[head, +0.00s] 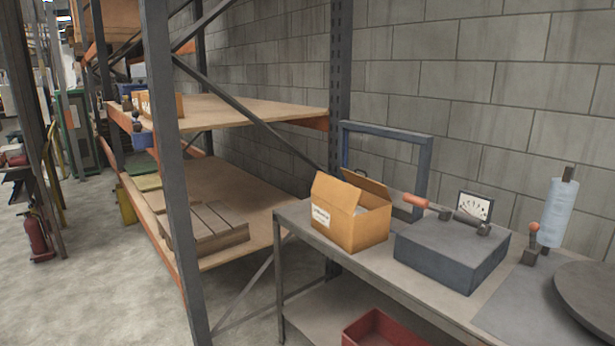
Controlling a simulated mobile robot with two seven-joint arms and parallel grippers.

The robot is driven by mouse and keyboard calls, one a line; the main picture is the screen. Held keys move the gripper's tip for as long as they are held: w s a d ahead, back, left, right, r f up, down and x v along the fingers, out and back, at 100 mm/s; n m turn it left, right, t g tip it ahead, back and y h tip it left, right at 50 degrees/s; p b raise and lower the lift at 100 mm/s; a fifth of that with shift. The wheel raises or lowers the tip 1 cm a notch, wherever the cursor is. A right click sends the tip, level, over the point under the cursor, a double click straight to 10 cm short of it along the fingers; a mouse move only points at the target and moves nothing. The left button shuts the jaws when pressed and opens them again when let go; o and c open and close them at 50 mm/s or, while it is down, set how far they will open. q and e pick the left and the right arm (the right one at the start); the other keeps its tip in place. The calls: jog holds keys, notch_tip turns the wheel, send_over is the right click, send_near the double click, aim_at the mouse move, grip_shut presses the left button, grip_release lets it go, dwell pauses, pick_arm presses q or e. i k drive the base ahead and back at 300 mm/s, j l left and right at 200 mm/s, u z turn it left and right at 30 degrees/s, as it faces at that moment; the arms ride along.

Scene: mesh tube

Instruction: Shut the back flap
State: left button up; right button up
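An open cardboard box (358,228) stands upright on the grey workbench in the head view, near its left end. A white label is on its left part. One flap (336,193) stands up at the box's left side. The back flap (367,185) stands up at the far side, tilted outward. A narrow part of the box's inside shows between the flaps; the contents cannot be told. Neither of my grippers is in view.
A blue frame (425,175) stands behind the box. A rack post (172,170) rises at left. A red bin (385,328) sits below.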

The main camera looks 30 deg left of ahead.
aim_at(375, 187)
jog(key=u, duration=0.5)
jog(key=i+j+z, duration=0.2)
jog(key=i, duration=0.3)
jog(key=i+j+z, duration=0.15)
jog(key=i+j, duration=0.25)
